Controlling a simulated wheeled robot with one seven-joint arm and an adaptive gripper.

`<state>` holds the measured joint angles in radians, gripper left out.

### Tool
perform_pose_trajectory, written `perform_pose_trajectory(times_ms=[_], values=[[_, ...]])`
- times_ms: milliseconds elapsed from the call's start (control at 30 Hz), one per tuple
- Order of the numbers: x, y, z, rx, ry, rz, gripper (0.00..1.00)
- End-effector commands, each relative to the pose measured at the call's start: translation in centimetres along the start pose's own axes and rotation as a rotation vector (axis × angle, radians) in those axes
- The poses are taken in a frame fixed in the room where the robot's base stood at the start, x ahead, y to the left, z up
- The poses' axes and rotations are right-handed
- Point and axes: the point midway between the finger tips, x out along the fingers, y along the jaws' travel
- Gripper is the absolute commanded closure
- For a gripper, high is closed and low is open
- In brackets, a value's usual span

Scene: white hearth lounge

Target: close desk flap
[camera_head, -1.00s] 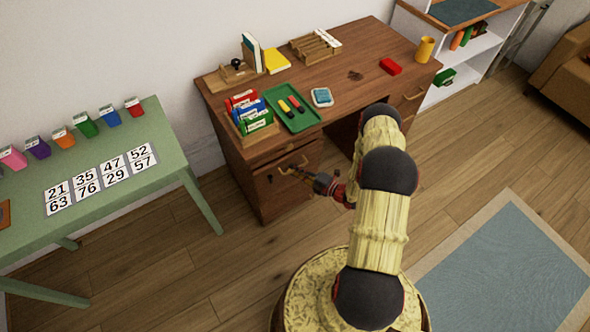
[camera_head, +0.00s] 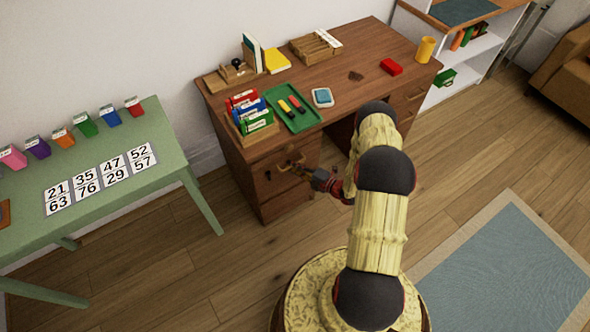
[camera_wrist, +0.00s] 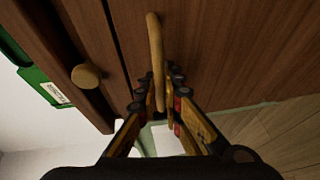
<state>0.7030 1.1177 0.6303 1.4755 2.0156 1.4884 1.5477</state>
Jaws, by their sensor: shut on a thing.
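The brown wooden desk (camera_head: 345,60) stands against the wall. Its front flap (camera_head: 270,185), low on the left pedestal, looks flush or nearly flush with the pedestal; any small gap is too fine to tell. The flap also fills much of the wrist view (camera_wrist: 230,50). My gripper (camera_head: 304,170) is at the upper part of the flap. In the wrist view my gripper (camera_wrist: 160,98) is shut on the flap's tan bar handle (camera_wrist: 154,45), with its fingers on both sides of the bar.
A round knob (camera_wrist: 86,76) is on the panel beside the flap. A green tray (camera_head: 292,112), a file holder (camera_head: 250,112) and a red block (camera_head: 391,66) are on the desktop. A green table (camera_head: 110,165) stands left; floor between is clear.

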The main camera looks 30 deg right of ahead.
Motion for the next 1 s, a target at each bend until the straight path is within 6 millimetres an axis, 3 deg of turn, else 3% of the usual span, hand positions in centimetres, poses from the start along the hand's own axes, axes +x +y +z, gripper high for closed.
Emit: perform_pose_trajectory(times_ms=[200,233,567,867,1000], values=[[0.2,0.2,0.3,-0.004,-0.002,0.003,1.0],[0.2,0.2,0.3,-0.005,-0.002,0.003,0.91],[0.1,0.1,0.2,-0.004,-0.001,0.002,0.73],[0.0,0.1,0.2,-0.003,-0.001,0.001,0.73],[-1.2,0.1,0.3,-0.002,-0.004,0.001,0.73]])
